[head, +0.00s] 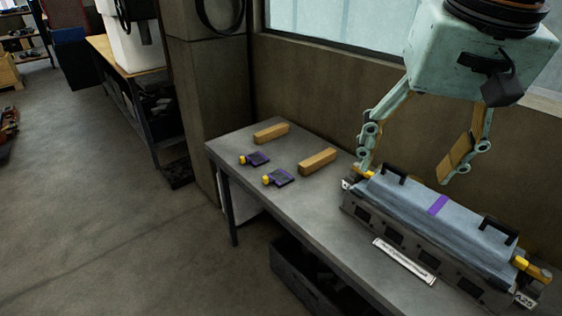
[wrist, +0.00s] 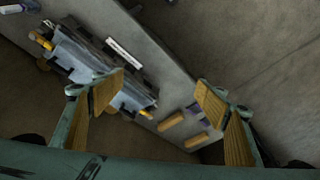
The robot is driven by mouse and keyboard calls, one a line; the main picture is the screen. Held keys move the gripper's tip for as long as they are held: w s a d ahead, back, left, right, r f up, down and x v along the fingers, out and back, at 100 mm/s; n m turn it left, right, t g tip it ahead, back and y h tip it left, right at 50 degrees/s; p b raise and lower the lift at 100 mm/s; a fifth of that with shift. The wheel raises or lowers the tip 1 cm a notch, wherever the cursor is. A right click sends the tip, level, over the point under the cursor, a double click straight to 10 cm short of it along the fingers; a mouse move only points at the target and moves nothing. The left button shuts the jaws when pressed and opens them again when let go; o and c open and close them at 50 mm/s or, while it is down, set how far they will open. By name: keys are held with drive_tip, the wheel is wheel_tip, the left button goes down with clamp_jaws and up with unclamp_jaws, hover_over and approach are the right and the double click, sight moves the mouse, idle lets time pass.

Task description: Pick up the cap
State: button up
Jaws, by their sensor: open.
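A long blue-grey cover, which looks like the cap (head: 410,205), lies on a dark grey block (head: 372,222) on the bench. It has a purple band across its middle and a black handle near each end. Yellow pieces show at both ends. In the wrist view the cap (wrist: 85,57) is at upper left, partly hidden by a finger. My gripper (head: 409,168) is open and empty above the cap, its fingers spread wide with wood-coloured pads. It also shows in the wrist view (wrist: 158,97). I cannot tell whether the left finger touches anything.
Two wooden blocks (head: 317,161) and two purple pieces with yellow ends (head: 279,178) lie on the left of the bench (head: 330,215). A white label strip (head: 404,260) lies in front of the block. A wall and window stand behind.

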drive_tip(key=w+a+f+m+g+p, duration=0.1)
drive_tip(key=w+a+f, duration=0.15)
drive_tip(key=w, duration=0.75)
drive_tip(key=w+a+f+m+p, duration=0.15)
drive_tip(key=w+a, duration=0.25)
drive_tip(key=w, duration=0.6)
drive_tip(key=w+a+f+m+g+p, duration=0.1)
drive_tip(key=w+a+m, duration=0.15)
drive_tip(key=w, duration=0.85)
drive_tip(key=w+a+f+m+p, duration=0.1)
drive_tip(key=w+a+f, duration=0.3)
drive_tip(key=w+f, duration=0.2)
drive_tip(key=w+a+f+m+p, duration=0.1)
drive_tip(key=w+a+f, duration=0.4)
drive_tip(key=f, duration=0.4)
drive_tip(key=w+a+f+g+p, duration=0.1)
drive_tip(key=w+a+f, duration=0.3)
drive_tip(key=w+f, duration=0.4)
drive_tip(key=shift+a+m+p, duration=0.3)
drive_tip(key=shift+m+p, duration=0.05)
drive_tip(key=shift+m, duration=0.05)
drive_tip(key=shift+f, duration=0.1)
drive_tip(key=b, duration=0.1)
hover_over(279, 177)
drive_tip(key=shift+f, duration=4.2)
drive_tip(key=shift+f, duration=0.1)
drive_tip(key=shift+f+b, duration=0.55)
drive_tip(key=shift+f, duration=1.95)
